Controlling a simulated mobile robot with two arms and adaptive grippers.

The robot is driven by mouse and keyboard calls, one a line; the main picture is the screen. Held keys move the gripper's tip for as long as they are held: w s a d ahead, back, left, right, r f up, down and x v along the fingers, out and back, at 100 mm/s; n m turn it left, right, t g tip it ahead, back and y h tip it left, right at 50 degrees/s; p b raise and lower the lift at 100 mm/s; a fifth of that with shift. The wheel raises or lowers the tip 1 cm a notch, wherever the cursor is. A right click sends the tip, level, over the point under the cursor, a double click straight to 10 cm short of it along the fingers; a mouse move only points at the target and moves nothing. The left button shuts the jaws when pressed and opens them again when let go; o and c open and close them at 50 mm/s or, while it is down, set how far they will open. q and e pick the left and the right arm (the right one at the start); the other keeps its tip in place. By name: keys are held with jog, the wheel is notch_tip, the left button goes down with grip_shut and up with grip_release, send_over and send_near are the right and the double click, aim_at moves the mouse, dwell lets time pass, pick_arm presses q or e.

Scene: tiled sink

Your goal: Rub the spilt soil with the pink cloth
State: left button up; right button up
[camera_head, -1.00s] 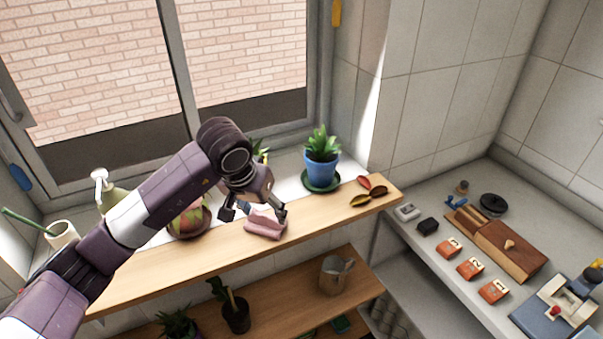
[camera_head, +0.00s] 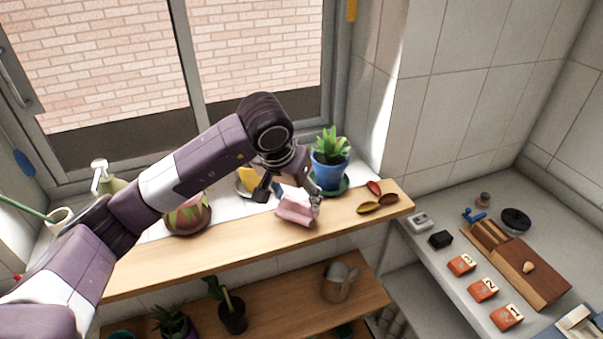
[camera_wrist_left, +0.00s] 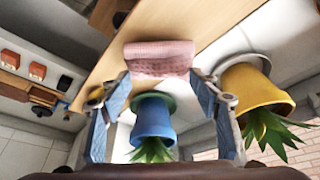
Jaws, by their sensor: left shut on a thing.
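The pink cloth (camera_head: 296,213) is a folded, textured pad at the wooden shelf (camera_head: 240,241), near the windowsill. It also shows in the left wrist view (camera_wrist_left: 160,58). My left gripper (camera_head: 289,199) is above it, its two fingers on either side, shut on it. I cannot tell whether the cloth touches the shelf or hangs just above it. I cannot make out any spilt soil; the cloth and gripper may hide it. My right gripper is not in view.
A blue pot with a plant (camera_head: 330,172) stands close behind the cloth, and a yellow pot (camera_wrist_left: 252,90) is also near. Several coloured petal-like pieces (camera_head: 377,202) lie to the right. A round patterned pot (camera_head: 188,217) stands left. The shelf's front is clear.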

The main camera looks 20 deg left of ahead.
pick_arm(q)
jog(key=v, duration=0.1)
jog(key=p+v, duration=0.1)
jog(key=v, duration=0.1)
jog(key=shift+w+a+r, duration=0.2)
jog(key=shift+a+r, duration=0.05)
jog(key=shift+r, duration=0.05)
jog(key=shift+w+d+r+p, duration=0.1)
jog(key=shift+r+p, duration=0.2)
jog(key=shift+r, duration=0.2)
jog(key=shift+w+d+r+p, duration=0.1)
jog(key=shift+r+p, duration=0.2)
jog(key=shift+r, duration=0.2)
jog(key=shift+s+a+r, duration=0.1)
jog(key=shift+a+r, duration=0.05)
jog(key=shift+r, duration=0.1)
